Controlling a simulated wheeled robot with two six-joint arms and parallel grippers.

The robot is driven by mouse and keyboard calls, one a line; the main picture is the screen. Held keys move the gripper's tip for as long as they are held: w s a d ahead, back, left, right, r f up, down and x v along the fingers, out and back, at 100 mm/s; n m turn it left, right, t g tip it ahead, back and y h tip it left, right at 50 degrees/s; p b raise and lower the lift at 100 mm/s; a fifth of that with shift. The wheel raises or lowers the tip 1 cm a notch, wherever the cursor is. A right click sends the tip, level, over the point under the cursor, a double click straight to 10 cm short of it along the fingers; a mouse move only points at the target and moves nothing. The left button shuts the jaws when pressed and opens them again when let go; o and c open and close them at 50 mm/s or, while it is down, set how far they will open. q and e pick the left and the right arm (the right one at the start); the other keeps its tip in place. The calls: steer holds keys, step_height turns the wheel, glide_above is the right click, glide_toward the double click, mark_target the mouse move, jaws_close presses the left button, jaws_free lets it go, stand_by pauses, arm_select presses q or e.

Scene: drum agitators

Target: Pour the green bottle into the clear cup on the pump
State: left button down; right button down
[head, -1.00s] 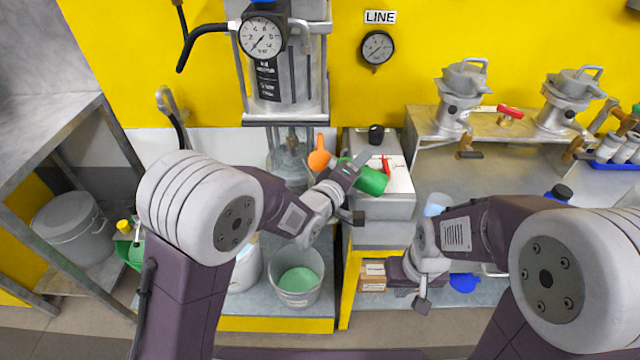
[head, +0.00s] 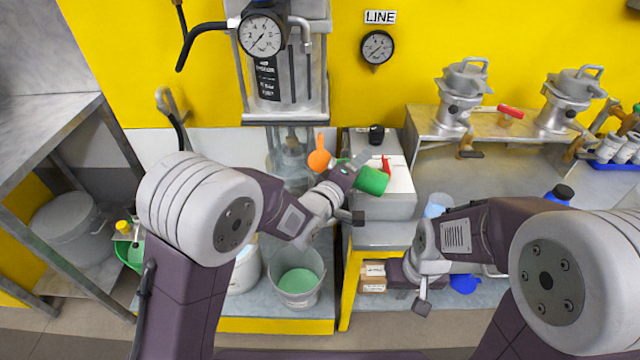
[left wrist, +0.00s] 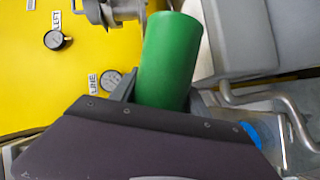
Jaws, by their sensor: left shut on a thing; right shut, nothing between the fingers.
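The green bottle (head: 371,180) is held tilted, nearly on its side, by my left gripper (head: 350,168). In the left wrist view the green bottle (left wrist: 168,60) stands out beyond the dark gripper body; no label shows. My left gripper is shut on it. A pale, see-through cup (head: 437,204) stands to the right of the bottle, just behind my right forearm, which hides its lower part. The bottle and cup are apart. I cannot tell what the cup rests on. My right gripper (head: 397,275) is low in front of the cup, shut and empty; its fingertips are hardly visible.
A grey-white box (head: 392,207) stands behind the bottle. An orange round flask (head: 319,160) is left of it. A bucket of green liquid (head: 298,285) is below my left gripper. A blue bottle with a black cap (head: 560,194) is at right. Small boxes (head: 373,276) lie below.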

arm_select(q)
steer(key=shift+w+a+f+n+h+b, duration=0.15)
steer(key=shift+a+n+h+b, duration=0.15)
steer(key=shift+n+b, duration=0.55)
stand_by(2.1)
